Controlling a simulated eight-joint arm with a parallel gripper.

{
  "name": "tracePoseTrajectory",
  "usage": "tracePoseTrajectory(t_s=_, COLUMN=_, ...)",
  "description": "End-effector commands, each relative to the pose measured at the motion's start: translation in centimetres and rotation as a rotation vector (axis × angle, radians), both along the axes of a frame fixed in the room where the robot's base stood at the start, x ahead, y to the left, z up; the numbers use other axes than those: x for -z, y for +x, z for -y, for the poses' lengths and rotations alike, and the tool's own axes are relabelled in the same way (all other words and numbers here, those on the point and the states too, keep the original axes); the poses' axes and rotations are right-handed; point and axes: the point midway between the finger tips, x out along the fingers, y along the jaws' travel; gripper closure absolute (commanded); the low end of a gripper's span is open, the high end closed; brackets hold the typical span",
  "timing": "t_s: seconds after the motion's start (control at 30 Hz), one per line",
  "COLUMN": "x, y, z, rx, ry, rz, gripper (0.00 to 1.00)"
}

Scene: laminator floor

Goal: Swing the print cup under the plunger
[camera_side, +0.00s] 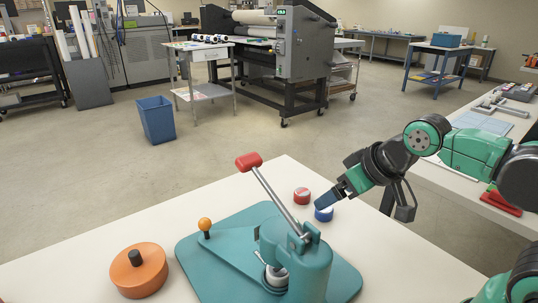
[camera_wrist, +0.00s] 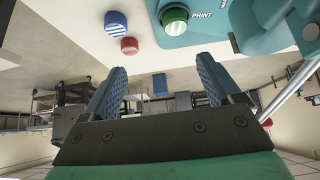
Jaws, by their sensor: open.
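The teal press (camera_side: 295,262) stands on a teal base plate on the white table. Its lever with a red grip (camera_side: 248,162) is raised and slants up to the left. A metallic round part (camera_side: 276,276) shows low at the press body; I cannot tell whether it is the plunger or a cup. In the wrist view a green-topped round cup (camera_wrist: 175,19) sits beside the word PRINT on the teal base. The press body hides this cup in the side view. My gripper (camera_wrist: 160,68) is open and empty, with its blue fingers (camera_side: 329,202) behind the press.
A red round piece (camera_side: 302,196) and a blue one (camera_side: 323,214) lie on the table near my gripper. An orange ball knob (camera_side: 205,225) stands on the base's left. An orange disc with a black knob (camera_side: 139,272) lies at left. A blue bin (camera_side: 157,120) stands on the floor.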

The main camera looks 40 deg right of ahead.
Motion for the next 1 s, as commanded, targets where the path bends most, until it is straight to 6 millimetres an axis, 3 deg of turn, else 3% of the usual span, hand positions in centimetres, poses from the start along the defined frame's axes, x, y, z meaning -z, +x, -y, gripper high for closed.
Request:
tracePoseTrajectory(t_s=0.07, x=0.0, y=0.0, z=0.0, rx=0.0, ry=0.0, rz=0.0, gripper=0.19)
tracePoseTrajectory(t_s=0.13, x=-0.1, y=0.1, z=0.0, rx=-0.003, ry=-0.001, rz=0.001, gripper=0.36)
tracePoseTrajectory(t_s=0.27, x=-1.3, y=1.7, z=0.1, rx=-0.045, ry=-0.022, rz=0.023, gripper=0.36)
tracePoseTrajectory(t_s=0.57, x=-6.0, y=10.5, z=0.6, rx=-0.256, ry=-0.145, rz=0.139, gripper=0.36)
tracePoseTrajectory(t_s=0.7, x=-6.9, y=12.7, z=-2.6, rx=-0.261, ry=0.058, rz=0.138, gripper=0.36)
tracePoseTrajectory(t_s=0.9, x=-8.1, y=12.9, z=-9.3, rx=-0.225, ry=0.447, rz=0.014, gripper=0.36)
tracePoseTrajectory(t_s=1.0, x=-7.7, y=13.0, z=-11.9, rx=-0.251, ry=0.49, rz=-0.081, gripper=0.36)
